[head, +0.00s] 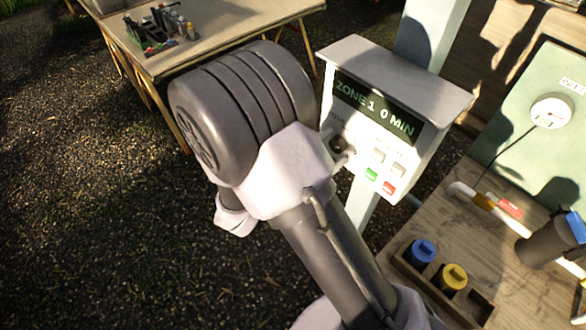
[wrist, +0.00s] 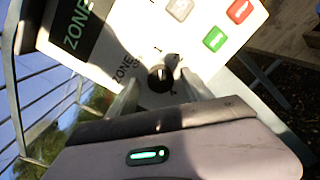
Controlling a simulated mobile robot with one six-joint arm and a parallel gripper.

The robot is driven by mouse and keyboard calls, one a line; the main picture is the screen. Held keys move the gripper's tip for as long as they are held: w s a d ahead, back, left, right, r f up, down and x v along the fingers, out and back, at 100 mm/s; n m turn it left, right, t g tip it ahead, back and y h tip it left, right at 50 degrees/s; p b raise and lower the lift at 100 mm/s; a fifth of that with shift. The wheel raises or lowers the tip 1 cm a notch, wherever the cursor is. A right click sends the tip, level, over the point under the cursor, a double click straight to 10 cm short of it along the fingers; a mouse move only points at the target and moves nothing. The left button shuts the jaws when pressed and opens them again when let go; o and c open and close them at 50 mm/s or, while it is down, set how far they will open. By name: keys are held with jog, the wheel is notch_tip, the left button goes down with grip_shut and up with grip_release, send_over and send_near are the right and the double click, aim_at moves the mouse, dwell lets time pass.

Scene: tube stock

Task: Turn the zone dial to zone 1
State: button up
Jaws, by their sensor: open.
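The controller box (head: 375,110) is a pale box on a post, and its display (head: 378,112) reads "ZONE 1 0 MIN". The zone dial (head: 338,143) is a small dark knob at the lower left of its face, partly hidden by my arm in the head view. In the wrist view the dial (wrist: 159,78) shows as a round black knob with small marks around it. My gripper (wrist: 158,88) is open, with one finger to the left and one to the right of the dial. I cannot tell whether either finger touches it.
Green (head: 371,174) and red (head: 389,188) buttons and two pale buttons sit right of the dial. A wooden bench (head: 420,225) at right holds a tray with blue-capped (head: 422,250) and yellow-capped (head: 453,277) tubes. A table (head: 225,40) stands at the back left.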

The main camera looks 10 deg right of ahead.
jog(key=p+v, duration=0.2)
jog(key=v, duration=1.5)
jog(key=s+d+f+m+g+y+b, duration=0.2)
jog(key=s+d+m+g+y+b, duration=0.65)
jog(key=d+m+g, duration=0.4)
jog(key=r+m+t+y+b, duration=0.1)
jog(key=m+t+y, duration=0.1)
jog(key=a+r+m+t+y+b, duration=0.1)
jog(key=m+t+y, duration=0.2)
jog(key=r+m+t+y+b, duration=0.1)
jog(key=m+t+y, duration=0.2)
jog(key=shift+s+a+r+m+t, duration=0.25)
jog(key=shift+s+a+r, duration=0.05)
jog(key=shift+s+a, duration=0.1)
